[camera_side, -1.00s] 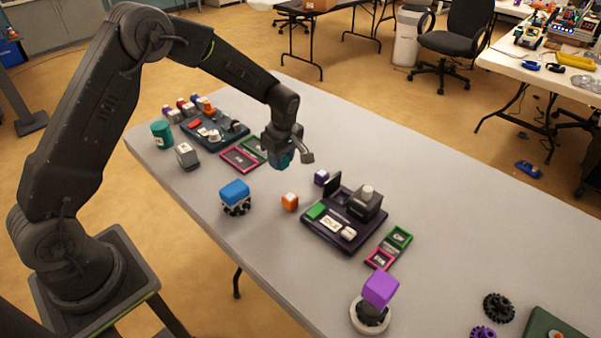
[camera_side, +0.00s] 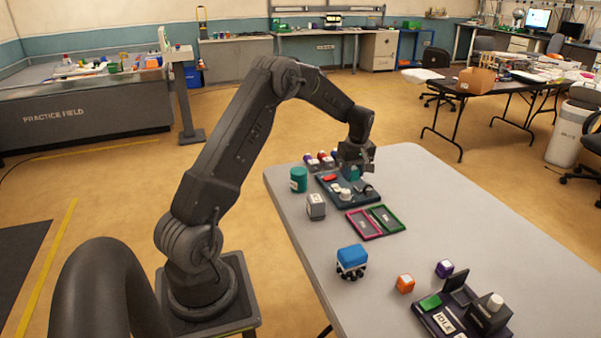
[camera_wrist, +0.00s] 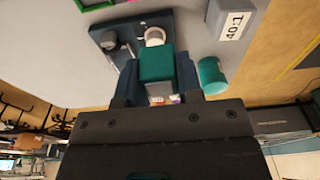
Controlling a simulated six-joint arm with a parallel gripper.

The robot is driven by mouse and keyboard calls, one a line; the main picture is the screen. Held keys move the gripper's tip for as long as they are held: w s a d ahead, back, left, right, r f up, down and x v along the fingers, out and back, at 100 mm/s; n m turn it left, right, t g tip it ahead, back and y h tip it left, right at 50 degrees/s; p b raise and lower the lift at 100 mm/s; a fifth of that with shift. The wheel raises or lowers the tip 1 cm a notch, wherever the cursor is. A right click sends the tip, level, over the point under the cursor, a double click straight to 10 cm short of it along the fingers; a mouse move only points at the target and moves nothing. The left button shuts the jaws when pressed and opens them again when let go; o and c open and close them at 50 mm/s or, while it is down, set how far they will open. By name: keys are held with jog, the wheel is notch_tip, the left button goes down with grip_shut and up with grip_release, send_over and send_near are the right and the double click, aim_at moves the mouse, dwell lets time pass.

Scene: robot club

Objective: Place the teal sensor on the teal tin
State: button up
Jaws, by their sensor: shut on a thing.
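The teal sensor (camera_wrist: 157,62) is a teal block between the two fingers of my gripper (camera_wrist: 157,78) in the wrist view. My gripper (camera_side: 354,166) is shut on it, and a bit of the sensor (camera_side: 351,173) shows below the jaws in the side view. The sensor is over the far part of a dark tray, though its exact height is hard to tell. The teal tin (camera_side: 299,180) is an upright cylinder with a pale label, standing on the table left of my gripper. In the wrist view the tin (camera_wrist: 213,75) is right of the sensor, apart from it.
The dark tray (camera_side: 327,190) holds a red block and pale parts. A grey block (camera_side: 315,206) stands in front of the tin. Pink (camera_side: 363,226) and green (camera_side: 386,217) frames lie nearby. Several small coloured blocks stand behind the tray.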

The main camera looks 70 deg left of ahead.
aim_at(298, 170)
jog(key=s+a, duration=0.3)
jog(key=a, duration=0.3)
jog(key=s+a+r, duration=0.1)
jog(key=s+a, duration=0.2)
jog(key=a, duration=0.3)
jog(key=s+a+r, duration=0.1)
jog(key=s+a, duration=0.3)
jog(key=a, duration=0.2)
jog(key=shift+a+r, duration=0.2)
jog(key=shift+a, duration=0.1)
jog(key=shift+s+a+f, duration=0.1)
jog(key=shift+f, duration=3.8)
jog(key=shift+f, duration=0.15)
jog(key=o, duration=0.9)
